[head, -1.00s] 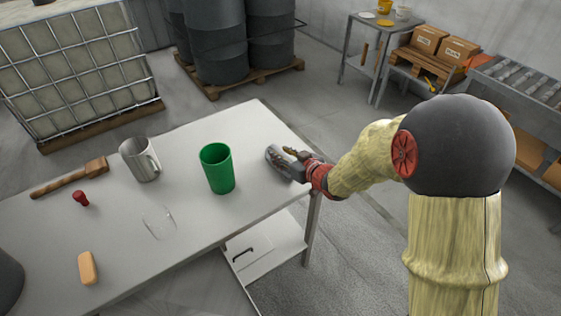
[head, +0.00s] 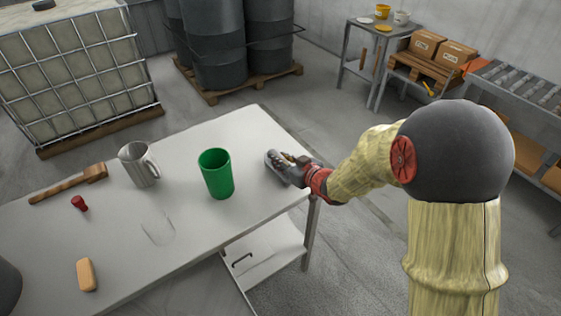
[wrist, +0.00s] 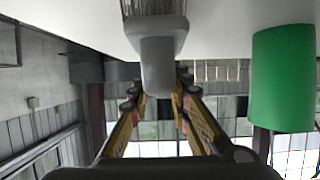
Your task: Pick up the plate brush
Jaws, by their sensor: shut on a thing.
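The plate brush, a grey block with bristles at one end, shows at the top middle of the wrist view (wrist: 158,50). In the head view it is a small grey shape (head: 273,159) at the right end of the white table, partly covered by my gripper. My gripper (head: 284,160) is low over the tabletop, shut on the brush. In the wrist view its two fingers (wrist: 160,92) are on either side of the grey body. The bristles point toward the white tabletop; I cannot tell whether they touch it.
A green cup (head: 216,175) stands close left of my gripper. Farther left on the table (head: 190,245) are a metal mug (head: 138,165), a clear glass (head: 158,229), a red stopper-like piece (head: 79,203), a wooden-handled tool (head: 68,184) and an orange block (head: 86,275).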

